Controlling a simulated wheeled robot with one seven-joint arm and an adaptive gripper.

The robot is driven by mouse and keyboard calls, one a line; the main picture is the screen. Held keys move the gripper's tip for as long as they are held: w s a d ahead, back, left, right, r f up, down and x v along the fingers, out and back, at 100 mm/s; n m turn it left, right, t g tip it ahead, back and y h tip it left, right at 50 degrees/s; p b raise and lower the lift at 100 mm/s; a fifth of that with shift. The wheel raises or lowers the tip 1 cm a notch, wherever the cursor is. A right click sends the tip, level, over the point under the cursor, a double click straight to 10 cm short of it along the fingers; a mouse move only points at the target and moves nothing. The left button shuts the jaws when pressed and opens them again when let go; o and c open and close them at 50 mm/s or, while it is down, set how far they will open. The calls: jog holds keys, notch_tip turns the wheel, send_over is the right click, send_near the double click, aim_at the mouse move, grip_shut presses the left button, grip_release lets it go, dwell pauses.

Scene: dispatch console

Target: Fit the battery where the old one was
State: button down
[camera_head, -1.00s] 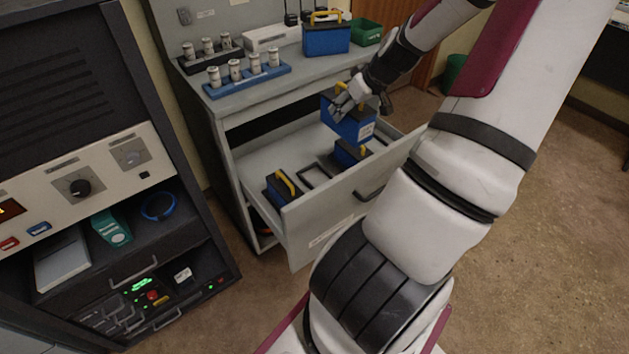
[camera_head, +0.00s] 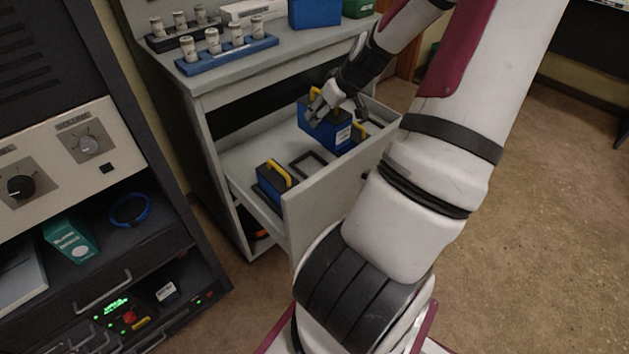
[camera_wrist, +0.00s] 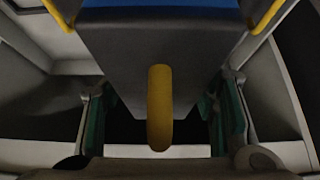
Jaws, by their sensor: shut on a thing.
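My gripper (camera_head: 338,98) is shut on a blue battery (camera_head: 318,126) with a dark top, a white label and a yellow handle. It holds this battery over the open grey drawer (camera_head: 335,185). In the wrist view, the battery's yellow handle (camera_wrist: 160,105) stands upright between the fingers, above its grey top. A second blue battery (camera_head: 268,181) sits at the drawer's left end. A third (camera_head: 360,131) shows partly behind the held one at the right. An empty black frame (camera_head: 308,162) lies between. Whether the held battery touches the drawer floor is hidden.
The cabinet top carries a blue rack (camera_head: 228,55) of white cylinders, a dark rack (camera_head: 180,40) and another blue battery (camera_head: 315,12). The drawer's front wall stands close by. A console at left has a blue ring (camera_head: 130,209), a teal box (camera_head: 72,240) and a lit lower tray (camera_head: 130,317).

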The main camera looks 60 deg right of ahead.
aim_at(328, 146)
jog(key=f+b, duration=0.2)
jog(key=w+f+b, duration=0.1)
jog(key=f, duration=0.1)
jog(key=f+b, duration=0.2)
jog(key=shift+w+f+b, duration=0.15)
jog(key=shift+w+b, duration=0.15)
jog(key=shift+f+b, duration=1.95)
jog(key=shift+f, duration=3.1)
jog(key=c, duration=0.6)
grip_release()
jog(key=shift+f, duration=0.15)
jog(key=p+v, duration=0.3)
jog(key=v, duration=0.4)
jog(key=shift+s+r, duration=0.15)
jog(key=shift+r, duration=0.2)
